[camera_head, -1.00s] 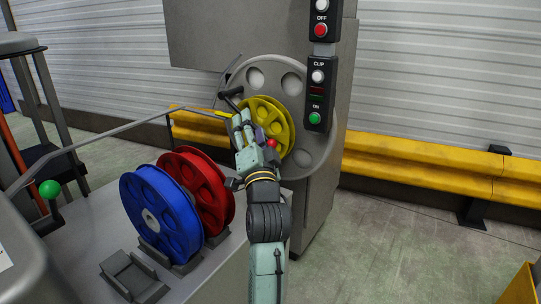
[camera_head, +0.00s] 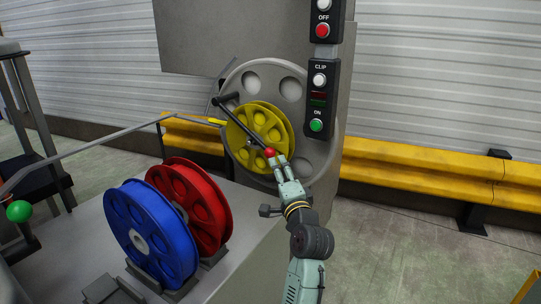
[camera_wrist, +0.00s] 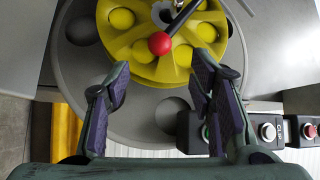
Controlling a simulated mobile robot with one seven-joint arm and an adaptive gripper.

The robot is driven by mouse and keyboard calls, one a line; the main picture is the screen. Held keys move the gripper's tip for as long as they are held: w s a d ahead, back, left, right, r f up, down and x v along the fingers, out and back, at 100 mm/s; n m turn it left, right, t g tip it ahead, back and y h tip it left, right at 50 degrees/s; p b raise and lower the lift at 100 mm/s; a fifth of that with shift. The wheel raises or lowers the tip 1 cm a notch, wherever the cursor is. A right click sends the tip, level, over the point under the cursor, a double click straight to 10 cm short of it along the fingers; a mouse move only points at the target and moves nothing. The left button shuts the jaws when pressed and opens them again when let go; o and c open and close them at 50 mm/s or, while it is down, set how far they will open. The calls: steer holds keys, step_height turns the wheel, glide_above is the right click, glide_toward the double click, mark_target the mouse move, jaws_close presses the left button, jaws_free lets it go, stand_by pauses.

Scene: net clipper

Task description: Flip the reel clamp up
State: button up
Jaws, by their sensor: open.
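The reel clamp is a black lever (camera_head: 241,123) with a red ball knob (camera_head: 270,153). It lies slanted across the front of the yellow reel (camera_head: 252,142), its knob low and to the right. My gripper (camera_head: 280,162) is just below and right of the knob in the head view. In the wrist view, my gripper (camera_wrist: 162,72) is open and empty, its two fingers spread wide. The red knob (camera_wrist: 160,43) shows ahead of the gap between the fingertips, and the black lever (camera_wrist: 184,16) runs up and right from it. I cannot tell whether a finger touches the knob.
The yellow reel sits on a large grey disc (camera_head: 291,86) on the machine. A button panel (camera_head: 319,95) is right of the disc. A blue reel (camera_head: 120,225) and a red reel (camera_head: 211,207) stand on the grey bench, left of my arm. A yellow barrier (camera_head: 420,172) runs behind.

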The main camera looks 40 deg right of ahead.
mark_target(271, 156)
steer(key=p+x, duration=0.1)
steer(key=x, duration=0.7)
steer(key=shift+w+d, duration=0.1)
steer(key=shift+w, duration=0.25)
steer(key=shift+c, duration=0.4)
jaws_close()
steer(key=shift+r, duration=0.1)
